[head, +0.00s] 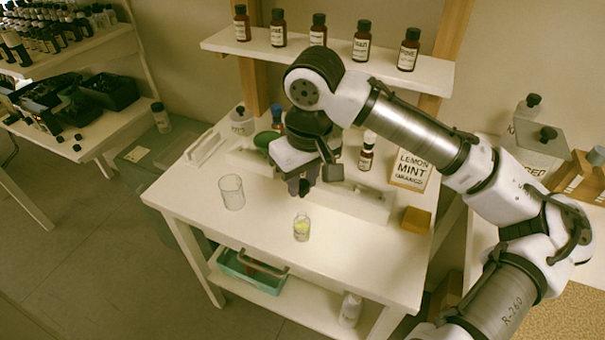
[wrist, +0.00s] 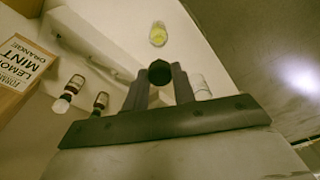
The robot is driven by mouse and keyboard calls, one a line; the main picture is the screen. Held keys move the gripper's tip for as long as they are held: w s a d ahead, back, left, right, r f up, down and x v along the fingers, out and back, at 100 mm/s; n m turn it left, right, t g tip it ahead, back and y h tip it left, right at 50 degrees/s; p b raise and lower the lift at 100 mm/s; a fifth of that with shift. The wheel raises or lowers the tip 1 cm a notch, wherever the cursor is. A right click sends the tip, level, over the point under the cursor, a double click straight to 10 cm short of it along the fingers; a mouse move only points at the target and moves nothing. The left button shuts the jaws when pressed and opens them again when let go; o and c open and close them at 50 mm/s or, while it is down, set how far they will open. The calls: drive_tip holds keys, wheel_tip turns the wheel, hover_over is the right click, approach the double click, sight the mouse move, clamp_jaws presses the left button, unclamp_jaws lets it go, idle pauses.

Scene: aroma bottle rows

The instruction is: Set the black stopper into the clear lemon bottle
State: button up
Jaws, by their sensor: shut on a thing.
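The clear lemon bottle (head: 302,229) stands upright near the front middle of the white table, with yellow at its body. It also shows in the wrist view (wrist: 158,35), ahead of the fingertips and apart from them. My gripper (head: 303,190) is above the table, behind and above the bottle in the head view. In the wrist view my gripper (wrist: 159,82) is shut on the black stopper (wrist: 159,71), a round dark piece at the fingertips. The bottle's mouth is too small to make out clearly.
A clear glass beaker (head: 231,193) stands left of the bottle. Behind are a white rack (head: 340,204), a brown bottle (head: 366,157) and a lemon mint sign (head: 411,170). A wooden block (head: 416,220) is at right. The table around the bottle is clear.

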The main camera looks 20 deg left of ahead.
sight(302, 195)
drive_tip(key=shift+f+b, duration=1.15)
drive_tip(key=shift+f, duration=1.05)
drive_tip(key=shift+p, duration=0.8)
drive_tip(key=shift+f+b, duration=0.8)
drive_tip(key=shift+f, duration=0.8)
drive_tip(key=o, duration=1)
drive_tip(key=shift+o, duration=0.2)
